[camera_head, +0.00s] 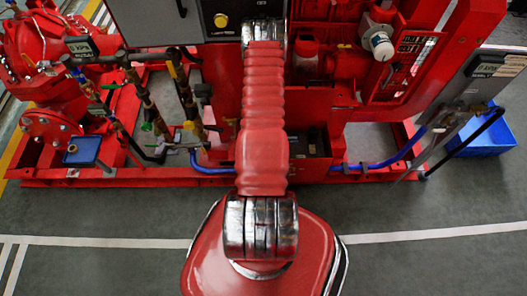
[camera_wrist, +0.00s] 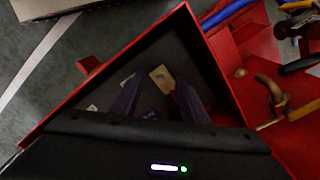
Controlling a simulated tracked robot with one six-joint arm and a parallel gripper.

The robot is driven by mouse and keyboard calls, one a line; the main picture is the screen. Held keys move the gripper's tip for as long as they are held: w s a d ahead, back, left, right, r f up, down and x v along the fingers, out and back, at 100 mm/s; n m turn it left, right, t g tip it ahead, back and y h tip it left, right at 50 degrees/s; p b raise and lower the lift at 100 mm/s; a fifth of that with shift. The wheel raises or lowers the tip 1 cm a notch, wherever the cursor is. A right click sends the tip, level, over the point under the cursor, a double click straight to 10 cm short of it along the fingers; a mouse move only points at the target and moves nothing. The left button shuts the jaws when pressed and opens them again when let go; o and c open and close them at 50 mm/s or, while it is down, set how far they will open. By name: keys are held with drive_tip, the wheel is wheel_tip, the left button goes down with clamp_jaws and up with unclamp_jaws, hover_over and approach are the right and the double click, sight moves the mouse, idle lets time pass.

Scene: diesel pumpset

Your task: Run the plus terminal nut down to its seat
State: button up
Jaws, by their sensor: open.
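In the wrist view, my gripper (camera_wrist: 157,88) is open, its two dark fingers reaching down into a red-walled box (camera_wrist: 110,55) with a dark inside. A tan plate or label (camera_wrist: 161,78) shows between and just beyond the fingertips, close to the right finger. A small pale piece lies left of the left finger. I cannot make out the plus terminal nut; it is too small or too dark to tell. In the head view, my own arm covers the gripper and part of the dark box opening (camera_head: 312,143) low on the red pumpset.
Blue hoses (camera_head: 375,165) run along the red base frame (camera_head: 80,178). In the wrist view, a brown curved fitting (camera_wrist: 272,92) stands right of the box. A blue bin (camera_head: 485,135) is at the right. The grey floor (camera_head: 420,205) in front is clear.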

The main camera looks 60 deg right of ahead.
drive_tip(key=shift+r, duration=3.5)
drive_tip(key=shift+a+n, duration=0.2)
drive_tip(key=shift+n, duration=0.1)
drive_tip(key=s+a+n+y, duration=0.1)
drive_tip(key=s+a+y, duration=0.1)
drive_tip(key=a, duration=0.3)
drive_tip(key=w+a+r+n, duration=0.4)
drive_tip(key=a+r, duration=0.1)
drive_tip(key=r, duration=0.7)
drive_tip(key=w+a+r+n+h, duration=0.1)
drive_tip(key=w+a+r+n, duration=0.4)
drive_tip(key=r, duration=0.6)
drive_tip(key=w+a+r+n, duration=0.25)
drive_tip(key=a+r, duration=0.35)
drive_tip(key=r, duration=0.6)
drive_tip(key=s+a+r+n+t+h, duration=0.1)
drive_tip(key=a+r+n+t, duration=0.4)
drive_tip(key=a+r, duration=1.5)
drive_tip(key=a+n, duration=0.2)
drive_tip(key=n, duration=0.1)
drive_tip(key=shift+s+r+t, duration=0.25)
drive_tip(key=shift+r+t, duration=0.05)
